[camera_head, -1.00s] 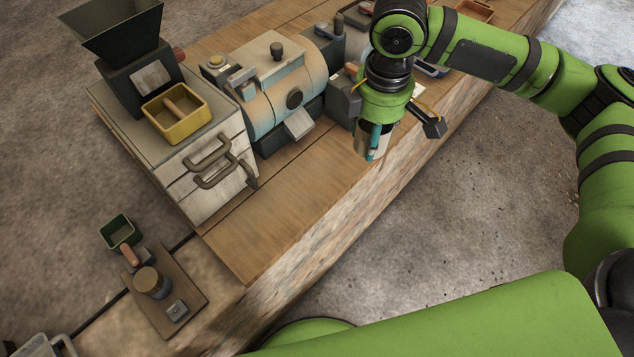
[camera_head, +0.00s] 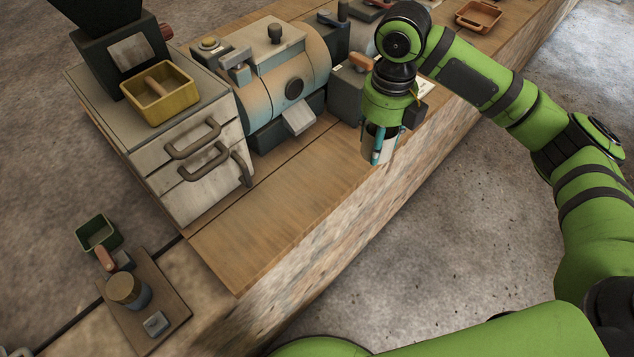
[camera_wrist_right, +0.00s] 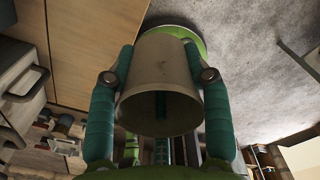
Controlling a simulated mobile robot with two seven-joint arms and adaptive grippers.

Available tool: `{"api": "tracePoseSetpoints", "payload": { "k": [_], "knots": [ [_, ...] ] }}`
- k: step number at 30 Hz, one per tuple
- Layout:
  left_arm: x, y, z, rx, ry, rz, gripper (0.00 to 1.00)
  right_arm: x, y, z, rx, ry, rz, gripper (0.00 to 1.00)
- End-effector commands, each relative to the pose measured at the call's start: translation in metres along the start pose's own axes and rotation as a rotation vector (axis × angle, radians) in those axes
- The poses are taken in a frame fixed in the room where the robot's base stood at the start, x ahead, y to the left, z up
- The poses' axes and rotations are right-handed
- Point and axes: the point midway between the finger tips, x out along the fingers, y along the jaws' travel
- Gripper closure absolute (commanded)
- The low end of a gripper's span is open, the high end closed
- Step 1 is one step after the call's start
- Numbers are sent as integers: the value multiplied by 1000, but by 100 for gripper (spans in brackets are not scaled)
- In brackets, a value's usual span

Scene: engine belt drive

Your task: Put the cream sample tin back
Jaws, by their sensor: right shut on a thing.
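My right gripper (camera_head: 382,152) hangs pointing down over the front edge of the bench. Its teal fingers are shut on the cream sample tin (camera_head: 367,143), which looks greyish cream and is partly hidden behind a finger. In the right wrist view the tin (camera_wrist_right: 160,62) is a tapered cylinder between the two teal fingers of the right gripper (camera_wrist_right: 160,80), its wide, darker round end facing the camera. It is held clear of other things in that view. My left gripper is not in view.
On the wooden bench (camera_head: 270,210) stand a drawer cabinet (camera_head: 190,190) bearing a yellow tray (camera_head: 160,93), and a rounded machine (camera_head: 285,75). A small board (camera_head: 165,300) with a round-lidded jar (camera_head: 127,290) and a green box (camera_head: 97,232) are lower left. Bare bench lies before the cabinet.

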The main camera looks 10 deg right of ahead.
Motion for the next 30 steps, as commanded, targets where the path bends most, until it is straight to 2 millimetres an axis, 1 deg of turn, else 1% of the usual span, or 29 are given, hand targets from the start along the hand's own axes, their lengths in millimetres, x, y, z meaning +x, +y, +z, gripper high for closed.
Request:
{"api": "tracePoseSetpoints", "payload": {
  "k": [1, 3, 5, 8, 11, 18, 21, 25, 30],
  "knots": [
    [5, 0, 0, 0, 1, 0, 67, 6, -1, 0, -47, 3, 1, 88],
    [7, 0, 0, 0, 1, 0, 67, 8, -2, 1, -104, 5, 2, 88],
    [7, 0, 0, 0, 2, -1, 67, 9, -2, 2, -136, 5, 3, 88],
    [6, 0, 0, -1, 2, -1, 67, 13, 5, 5, -163, 8, 5, 88],
    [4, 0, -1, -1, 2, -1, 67, 22, 22, 12, -168, 9, 6, 88],
    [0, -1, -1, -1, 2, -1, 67, 56, 71, 35, -164, 9, 5, 88],
    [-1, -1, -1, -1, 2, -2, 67, 67, 88, 43, -163, 8, 4, 88],
    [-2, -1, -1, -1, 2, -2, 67, 76, 100, 50, -162, 7, 3, 88],
    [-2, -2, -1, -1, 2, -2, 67, 85, 103, 52, -160, 8, 1, 88]
  ]
}}
